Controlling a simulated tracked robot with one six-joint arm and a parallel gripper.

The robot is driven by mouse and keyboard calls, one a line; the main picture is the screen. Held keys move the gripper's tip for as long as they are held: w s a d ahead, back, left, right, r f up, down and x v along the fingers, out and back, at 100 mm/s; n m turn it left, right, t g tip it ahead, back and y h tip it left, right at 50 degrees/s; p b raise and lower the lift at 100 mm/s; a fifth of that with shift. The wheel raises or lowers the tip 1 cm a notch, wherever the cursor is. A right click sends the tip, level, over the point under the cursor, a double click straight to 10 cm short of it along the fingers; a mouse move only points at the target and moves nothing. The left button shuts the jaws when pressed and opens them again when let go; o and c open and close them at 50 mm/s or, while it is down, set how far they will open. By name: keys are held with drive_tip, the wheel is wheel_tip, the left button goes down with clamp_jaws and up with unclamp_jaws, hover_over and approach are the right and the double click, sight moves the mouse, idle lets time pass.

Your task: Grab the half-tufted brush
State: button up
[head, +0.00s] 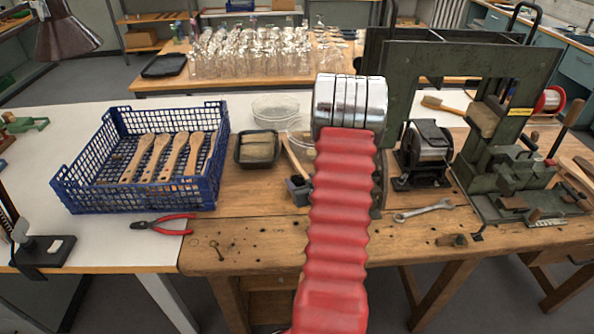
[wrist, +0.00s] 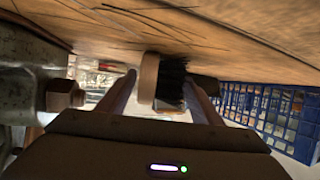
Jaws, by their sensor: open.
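In the wrist view, my gripper (wrist: 160,84) is open, with one finger on each side of a pale wooden piece (wrist: 148,79) that carries black, bristle-like material (wrist: 171,86). This looks like the half-tufted brush. It lies between the fingers close to the bench top, and I cannot tell whether either finger touches it. In the head view, my red bellows-covered arm and its silver rings hide the gripper and this spot on the bench.
A blue crate (head: 140,209) with several bare wooden handles stands left. A dark-headed hammer (head: 299,191) lies just left of my arm. Red pliers (head: 172,222) lie in front of the crate.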

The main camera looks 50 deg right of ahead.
drive_tip(key=x, duration=0.3)
drive_tip(key=shift+w, duration=0.1)
idle(0.4)
drive_tip(key=c, duration=1.2)
drive_tip(key=shift+r, duration=0.1)
